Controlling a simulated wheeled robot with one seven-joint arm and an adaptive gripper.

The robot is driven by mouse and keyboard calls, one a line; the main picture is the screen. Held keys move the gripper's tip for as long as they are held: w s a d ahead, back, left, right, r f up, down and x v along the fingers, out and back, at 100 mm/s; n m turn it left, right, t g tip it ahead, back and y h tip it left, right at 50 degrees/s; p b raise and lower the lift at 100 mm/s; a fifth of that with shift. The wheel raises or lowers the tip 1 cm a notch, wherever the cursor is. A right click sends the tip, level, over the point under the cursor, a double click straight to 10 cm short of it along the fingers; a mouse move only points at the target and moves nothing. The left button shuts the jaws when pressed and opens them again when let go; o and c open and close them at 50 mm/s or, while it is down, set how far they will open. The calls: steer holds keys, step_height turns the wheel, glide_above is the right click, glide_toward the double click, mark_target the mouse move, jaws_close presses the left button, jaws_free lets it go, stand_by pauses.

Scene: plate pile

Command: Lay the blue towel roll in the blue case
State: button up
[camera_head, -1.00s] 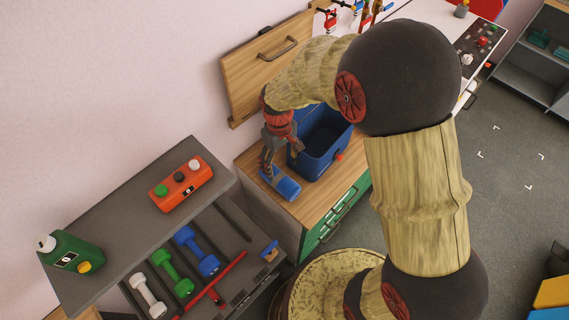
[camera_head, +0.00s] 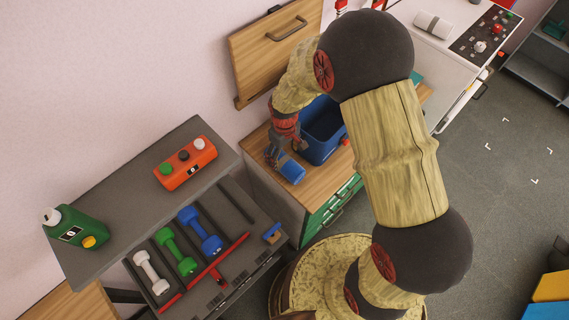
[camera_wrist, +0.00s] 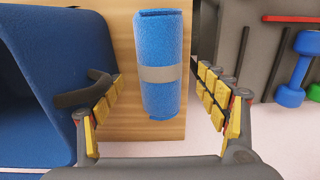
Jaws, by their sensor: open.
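The blue towel roll (camera_wrist: 163,100), with a grey band round its middle, lies on the wooden counter top near its edge. It also shows in the head view (camera_head: 291,170), partly hidden by my gripper. My gripper (camera_wrist: 160,92) is open, with one finger on each side of the roll in the wrist view; I cannot tell how far above the counter the fingertips are. In the head view my gripper (camera_head: 287,158) is over the roll. The blue case (camera_head: 325,117) stands open beside the roll on the counter. Its wall fills the left of the wrist view (camera_wrist: 75,40).
A grey shelf unit (camera_head: 110,215) holds an orange box (camera_head: 186,163) and a green canister (camera_head: 75,231). Blue (camera_head: 200,230), green (camera_head: 176,250) and white dumbbells (camera_head: 150,272) lie below. A raised wooden panel (camera_head: 275,50) stands behind the counter (camera_head: 318,185).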

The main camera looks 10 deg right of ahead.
mark_target(285, 159)
step_height(285, 159, down, 5)
steer(key=shift+f, duration=0.1)
steer(key=shift+c, duration=0.2)
steer(key=c, duration=1.5)
